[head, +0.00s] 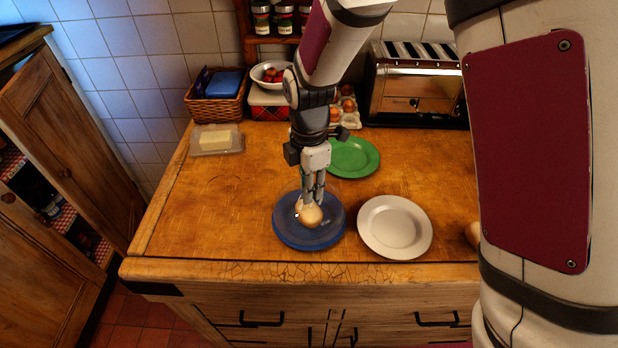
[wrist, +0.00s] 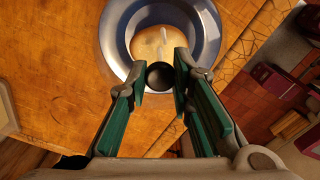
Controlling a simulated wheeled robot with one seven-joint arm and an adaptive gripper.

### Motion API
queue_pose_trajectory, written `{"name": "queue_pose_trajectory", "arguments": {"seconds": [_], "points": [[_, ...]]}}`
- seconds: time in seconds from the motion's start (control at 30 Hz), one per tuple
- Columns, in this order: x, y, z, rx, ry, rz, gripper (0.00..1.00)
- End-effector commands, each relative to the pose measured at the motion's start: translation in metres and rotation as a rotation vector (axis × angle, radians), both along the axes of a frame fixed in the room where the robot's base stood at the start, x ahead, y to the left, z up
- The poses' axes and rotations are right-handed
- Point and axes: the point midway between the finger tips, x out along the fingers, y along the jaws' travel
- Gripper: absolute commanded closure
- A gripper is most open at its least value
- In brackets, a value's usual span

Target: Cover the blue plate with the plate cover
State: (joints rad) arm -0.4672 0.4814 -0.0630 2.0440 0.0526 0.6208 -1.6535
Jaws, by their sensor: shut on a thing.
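The blue plate (head: 283,235) is on the worktop near its front edge, with a round, pale-brown piece of food (head: 309,215) in its middle. My gripper (head: 312,200) is directly above this food, pointing down. In the wrist view, my gripper (wrist: 160,80) is shut on the round dark knob of the plate cover (wrist: 160,75). The cover looks see-through, so the food and plate (wrist: 108,40) show through it. Its edge is hard to make out. I cannot tell whether the cover touches the plate.
A white plate (head: 394,227) is close on the right, and a green plate (head: 353,158) is behind. A butter dish (head: 217,140), basket (head: 216,95), fruit bowl (head: 270,73) and toaster (head: 416,88) stand at the back. The worktop's left side is clear.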

Motion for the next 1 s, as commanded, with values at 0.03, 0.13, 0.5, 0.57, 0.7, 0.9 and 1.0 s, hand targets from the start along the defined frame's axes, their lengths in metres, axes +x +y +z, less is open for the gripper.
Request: {"name": "queue_pose_trajectory", "arguments": {"seconds": [0.03,0.13,0.5,0.57,0.7,0.9,1.0], "points": [[0.0004,-0.0001,-0.0029,0.0,0.0,0.0,1.0],[0.0,-0.0002,-0.0054,0.0,0.001,0.0,1.0],[-0.0004,-0.0001,-0.0064,0.0,0.001,0.0,1.0],[-0.0004,-0.0001,-0.0065,0.0,0.001,0.0,1.0],[-0.0003,-0.0001,-0.0075,0.0,0.001,0.001,1.0],[-0.0002,-0.0001,-0.0103,0.0,0.001,0.001,1.0],[-0.0003,0.0,-0.0117,0.0,0.001,0.001,1.0]]}}
